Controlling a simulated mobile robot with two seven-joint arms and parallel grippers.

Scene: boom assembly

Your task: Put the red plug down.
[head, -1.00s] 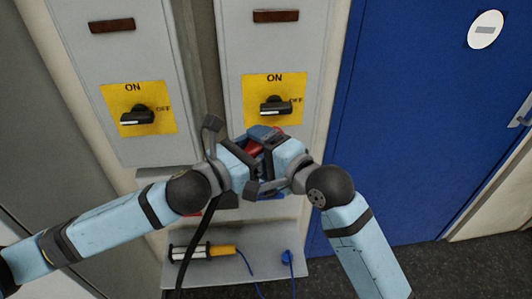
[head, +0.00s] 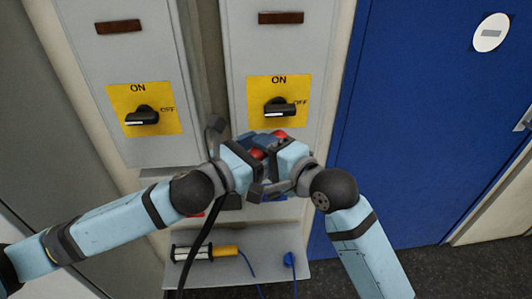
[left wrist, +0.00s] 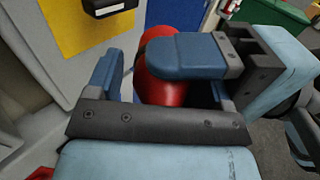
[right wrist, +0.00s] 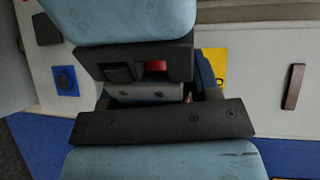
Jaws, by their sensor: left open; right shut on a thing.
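The red plug (head: 258,154) is held up in front of the right cabinet, between my two grippers, and is partly hidden by them. My right gripper (head: 280,146) is shut on it from the right. My left gripper (head: 257,143) is open, close up against the plug and the right gripper. In the left wrist view the red plug (left wrist: 160,88) lies between the open left fingers, with a blue finger of my right gripper across its top. In the right wrist view only a small red patch of the plug (right wrist: 156,66) shows, behind the left gripper's dark palm.
A shelf (head: 265,240) juts out below the grippers. Two rotary switches on yellow plates, left (head: 142,116) and right (head: 280,107), face me. A blue door (head: 430,120) stands at right.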

